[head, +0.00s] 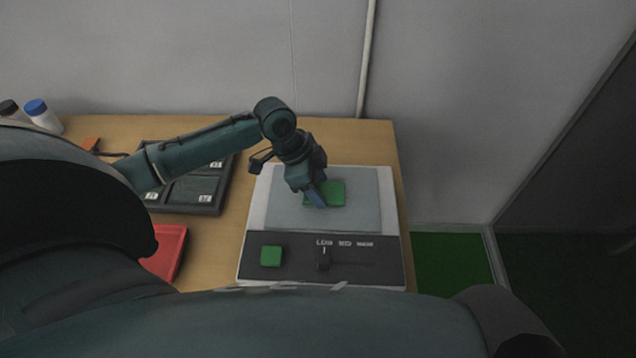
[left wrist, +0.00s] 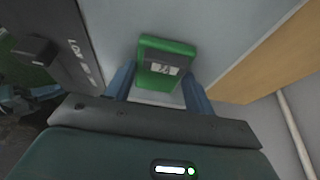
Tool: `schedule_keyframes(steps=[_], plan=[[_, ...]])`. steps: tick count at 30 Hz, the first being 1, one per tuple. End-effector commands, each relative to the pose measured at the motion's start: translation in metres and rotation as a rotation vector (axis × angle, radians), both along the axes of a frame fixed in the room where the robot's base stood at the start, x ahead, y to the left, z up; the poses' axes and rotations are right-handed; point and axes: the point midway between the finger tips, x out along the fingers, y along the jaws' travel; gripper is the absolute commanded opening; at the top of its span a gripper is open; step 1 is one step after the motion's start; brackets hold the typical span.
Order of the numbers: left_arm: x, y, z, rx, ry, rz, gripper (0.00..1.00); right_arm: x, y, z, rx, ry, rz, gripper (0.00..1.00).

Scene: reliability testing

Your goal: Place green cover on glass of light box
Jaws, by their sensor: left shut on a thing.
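The light box (head: 258,205) stands on the wooden table, with a grey glass panel (head: 358,215) on top and a dark control strip at its front. The green cover (head: 337,193) is at my left gripper (head: 318,197), over the glass. In the left wrist view the cover (left wrist: 168,49) has a white label and sits between the two blue fingers of the gripper (left wrist: 158,85), which is shut on it. I cannot tell whether the cover touches the glass. My right gripper is not in view.
A green square button (head: 271,256) and a slider (head: 323,259) are on the control strip. A dark compartment tray (head: 190,208) and a red tray (head: 168,252) lie left of the light box. Bottles (head: 40,113) stand at the far left. A wall rises behind the table.

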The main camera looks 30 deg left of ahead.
Motion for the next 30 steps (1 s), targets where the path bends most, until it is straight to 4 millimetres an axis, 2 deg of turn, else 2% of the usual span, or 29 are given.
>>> schedule_keyframes(steps=[9,10,18,26,30], plan=[[0.000,0.000,-0.003,0.000,-0.001,0.000,0.31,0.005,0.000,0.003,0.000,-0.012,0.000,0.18],[0.000,0.000,-0.003,0.000,-0.001,0.000,0.55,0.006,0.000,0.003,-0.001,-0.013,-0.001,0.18],[0.000,0.000,-0.003,0.000,-0.001,0.000,0.76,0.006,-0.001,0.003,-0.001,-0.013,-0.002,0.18],[0.001,0.000,-0.001,0.000,-0.002,0.000,0.76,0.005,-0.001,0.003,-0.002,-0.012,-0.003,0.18],[-0.001,0.006,0.012,0.003,-0.004,0.001,0.76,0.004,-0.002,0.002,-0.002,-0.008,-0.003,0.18]])
